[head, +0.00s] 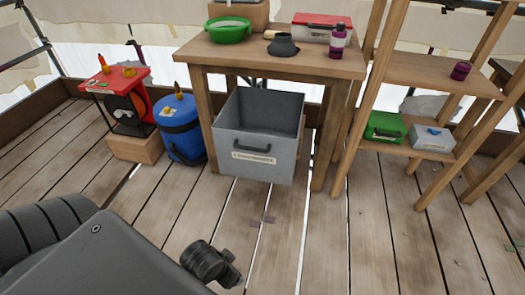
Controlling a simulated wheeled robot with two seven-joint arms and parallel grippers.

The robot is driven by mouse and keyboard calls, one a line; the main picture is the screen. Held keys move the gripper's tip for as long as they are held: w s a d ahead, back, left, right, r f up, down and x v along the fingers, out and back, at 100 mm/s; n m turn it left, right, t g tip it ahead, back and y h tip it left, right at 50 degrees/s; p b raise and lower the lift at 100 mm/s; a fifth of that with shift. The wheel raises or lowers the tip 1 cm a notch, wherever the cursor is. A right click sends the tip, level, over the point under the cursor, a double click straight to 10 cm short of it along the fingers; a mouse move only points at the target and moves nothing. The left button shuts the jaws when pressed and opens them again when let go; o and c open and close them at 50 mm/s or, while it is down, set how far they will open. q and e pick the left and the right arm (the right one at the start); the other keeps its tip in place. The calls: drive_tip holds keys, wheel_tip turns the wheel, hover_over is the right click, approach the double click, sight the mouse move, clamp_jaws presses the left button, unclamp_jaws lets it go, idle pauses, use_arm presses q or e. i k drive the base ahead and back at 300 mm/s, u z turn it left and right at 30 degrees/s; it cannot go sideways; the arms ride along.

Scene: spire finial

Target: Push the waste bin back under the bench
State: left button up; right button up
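The waste bin (252,158) is a grey open-topped box with a dark handle and a pale label on its front. It stands upright on the plank floor between the bench's front legs, and its open top shows in front of the bench edge. The inside looks empty. The wooden bench (265,58) stands above and behind it. A dark grey part of my own body fills the lower left, with a small black jointed piece in front. I see no fingertips of either gripper, and nothing of mine touches the bin.
A blue canister (181,130) and a red-topped item (115,80) on a wooden block (135,147) stand left of the bench. A ladder-like wooden shelf (440,72) stands right. The floor in front is clear.

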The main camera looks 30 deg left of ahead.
sight(257, 132)
drive_tip(key=u, duration=0.05)
drive_tip(key=k, duration=0.45)
drive_tip(key=z, duration=0.6)
drive_tip(key=i, duration=0.75)
drive_tip(key=u, duration=0.55)
drive_tip(key=i, duration=0.55)
drive_tip(key=u, duration=0.6)
